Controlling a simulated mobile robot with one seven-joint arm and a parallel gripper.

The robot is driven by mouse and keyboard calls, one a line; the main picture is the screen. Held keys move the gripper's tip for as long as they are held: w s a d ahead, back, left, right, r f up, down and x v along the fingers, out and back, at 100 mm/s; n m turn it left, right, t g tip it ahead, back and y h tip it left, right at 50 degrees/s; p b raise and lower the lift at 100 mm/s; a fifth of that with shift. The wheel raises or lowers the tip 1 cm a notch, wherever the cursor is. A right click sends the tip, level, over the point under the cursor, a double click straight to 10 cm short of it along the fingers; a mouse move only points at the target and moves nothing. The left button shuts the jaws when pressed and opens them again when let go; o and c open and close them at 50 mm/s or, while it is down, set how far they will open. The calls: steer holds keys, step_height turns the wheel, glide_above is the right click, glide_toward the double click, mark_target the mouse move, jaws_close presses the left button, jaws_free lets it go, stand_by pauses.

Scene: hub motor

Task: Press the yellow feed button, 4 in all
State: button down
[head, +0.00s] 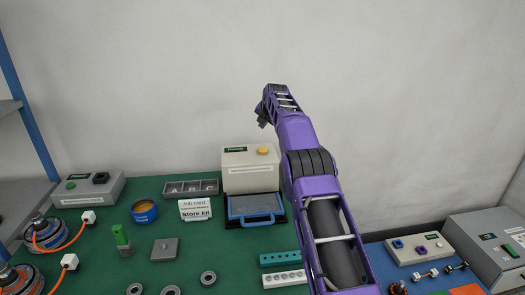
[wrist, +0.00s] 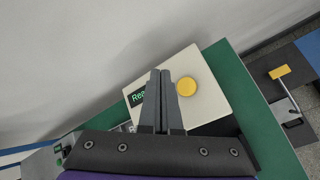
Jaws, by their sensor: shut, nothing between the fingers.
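The yellow feed button (head: 262,150) sits on top of a cream box (head: 250,178) at the back of the green bench. In the wrist view the round yellow button (wrist: 187,87) lies just right of my fingertips, with a dark display reading "Rea…" on the box to their left, partly hidden by the fingers. My gripper (wrist: 160,72) is shut and empty, its fingers pointing toward the box. In the head view my gripper (head: 264,115) is above the box, clear of it. I cannot tell the exact gap to the button.
A blue-framed tray (head: 256,222) stands in front of the box. A card (head: 195,208) reading "Store kit" and a grey compartment tray (head: 190,188) stand to its left. A grey control box (head: 88,190) is at the far left. Several rings lie near the front.

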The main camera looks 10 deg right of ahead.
steer(key=b, duration=0.2)
glide_above(263, 151)
step_height(263, 151, down, 6)
steer(key=shift+s+a+f, duration=0.1)
steer(key=shift+f+b, duration=0.4)
steer(key=shift+f, duration=0.25)
steer(key=shift+f, duration=0.1)
stand_by(1.4)
steer(key=shift+f, duration=0.3)
steer(key=shift+f+b, duration=0.6)
steer(key=shift+b, duration=0.05)
stand_by(0.5)
steer(key=shift+r, duration=0.1)
steer(key=shift+r+p, duration=0.75)
steer(key=shift+r, duration=0.1)
